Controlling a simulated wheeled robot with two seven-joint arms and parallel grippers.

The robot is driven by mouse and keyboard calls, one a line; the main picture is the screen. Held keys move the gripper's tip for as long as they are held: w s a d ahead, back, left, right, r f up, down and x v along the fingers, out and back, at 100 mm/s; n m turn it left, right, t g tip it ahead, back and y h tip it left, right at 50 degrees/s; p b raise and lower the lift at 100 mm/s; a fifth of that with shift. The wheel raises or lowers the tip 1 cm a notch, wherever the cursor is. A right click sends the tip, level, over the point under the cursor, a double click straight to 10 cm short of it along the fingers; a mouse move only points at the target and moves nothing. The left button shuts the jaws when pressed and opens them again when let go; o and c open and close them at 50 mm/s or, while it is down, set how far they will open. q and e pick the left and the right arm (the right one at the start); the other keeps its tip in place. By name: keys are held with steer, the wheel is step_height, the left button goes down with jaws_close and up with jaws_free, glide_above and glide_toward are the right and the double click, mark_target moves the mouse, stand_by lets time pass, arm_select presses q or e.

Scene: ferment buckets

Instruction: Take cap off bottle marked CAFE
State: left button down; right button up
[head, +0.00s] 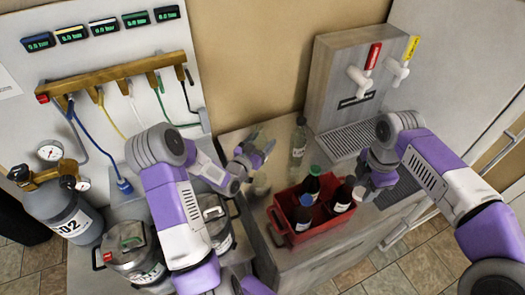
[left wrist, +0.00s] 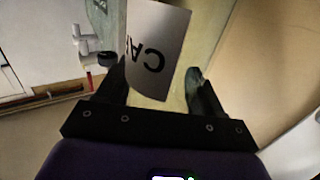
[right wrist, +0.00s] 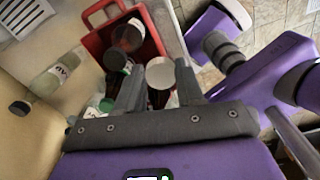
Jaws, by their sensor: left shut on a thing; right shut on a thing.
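My left gripper (head: 264,147) is above the bench, left of the red crate. In the left wrist view its fingers (left wrist: 158,88) are shut on a bottle whose white label (left wrist: 155,50) shows upside-down letters "CA"; the rest of the word is turned away. In the head view little of this bottle shows. My right gripper (right wrist: 162,85) is at the crate's right side, shut on the white cap (right wrist: 160,73) of a dark bottle (head: 343,195); whether cap and bottle are apart cannot be told. A clear bottle (head: 298,143) with a dark cap stands behind the crate.
The red crate (head: 277,238) also holds a green-capped bottle (head: 312,185) and a blue-capped bottle (head: 302,214). The tap tower (head: 335,75) stands behind with a drip tray (head: 352,140). A gas cylinder (head: 62,212) and metal kegs (head: 130,255) stand at left.

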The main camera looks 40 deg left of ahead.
mark_target(262, 149)
arm_select(q)
steer(key=shift+w+f, duration=0.1)
steer(key=shift+f, duration=1.95)
steer(key=shift+f+b, duration=0.1)
steer(key=shift+b, duration=0.2)
steer(key=shift+c, duration=0.8)
jaws_free()
